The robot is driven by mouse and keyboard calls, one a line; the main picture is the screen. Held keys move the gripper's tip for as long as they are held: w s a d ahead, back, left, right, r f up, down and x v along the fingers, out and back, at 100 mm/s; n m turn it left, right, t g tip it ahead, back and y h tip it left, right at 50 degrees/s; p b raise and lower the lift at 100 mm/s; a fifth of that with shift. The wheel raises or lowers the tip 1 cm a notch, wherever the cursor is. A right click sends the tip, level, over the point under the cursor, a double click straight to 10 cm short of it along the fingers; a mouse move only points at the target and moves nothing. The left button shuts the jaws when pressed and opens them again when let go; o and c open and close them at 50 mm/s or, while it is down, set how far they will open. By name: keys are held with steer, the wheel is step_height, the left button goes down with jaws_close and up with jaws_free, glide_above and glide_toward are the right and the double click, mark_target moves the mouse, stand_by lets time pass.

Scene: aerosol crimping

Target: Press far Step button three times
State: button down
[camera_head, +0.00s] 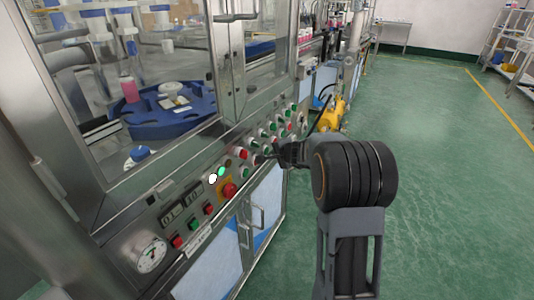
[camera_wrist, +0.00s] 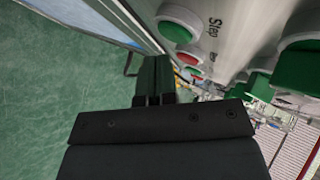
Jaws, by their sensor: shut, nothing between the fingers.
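The control panel (camera_head: 203,197) on the machine's front carries rows of red and green buttons. In the wrist view a green button (camera_wrist: 175,32) in a white collar has a printed "Step" label (camera_wrist: 213,28) beside it. I cannot tell for sure whether it is the far Step button. My gripper (camera_head: 270,156) is at the panel's button rows in the head view, its fingers shut and empty. In the wrist view the closed fingers (camera_wrist: 154,75) point along the panel, below that green button in the picture. They look apart from it; contact at the tips cannot be made out.
A red emergency stop (camera_head: 230,190) on a yellow plate and a pressure gauge (camera_head: 150,254) sit on the nearer panel. Other green buttons (camera_wrist: 300,60) stand out close to my wrist. A door handle (camera_head: 258,218) projects below. The green floor (camera_head: 440,180) at right is clear.

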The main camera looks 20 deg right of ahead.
steer(key=shift+s+d, duration=0.15)
steer(key=shift+s, duration=0.05)
steer(key=shift+s+d+b, duration=0.75)
steer(key=shift+s+d, duration=0.85)
steer(key=shift+s, duration=0.15)
steer(key=s+a+r+n+g+y+p, duration=0.35)
steer(key=s+a+r+n+p, duration=0.45)
steer(key=s+a+r+p, duration=0.65)
steer(key=s+r+n+g+h+p, duration=0.4)
steer(key=s+r+n+p, duration=0.3)
steer(key=s, duration=0.7)
steer(key=shift+d+r+h+p, duration=0.15)
steer(key=shift+r+h+p, duration=0.4)
steer(key=shift+r+p, duration=0.3)
steer(key=shift+r, duration=0.15)
stand_by(0.6)
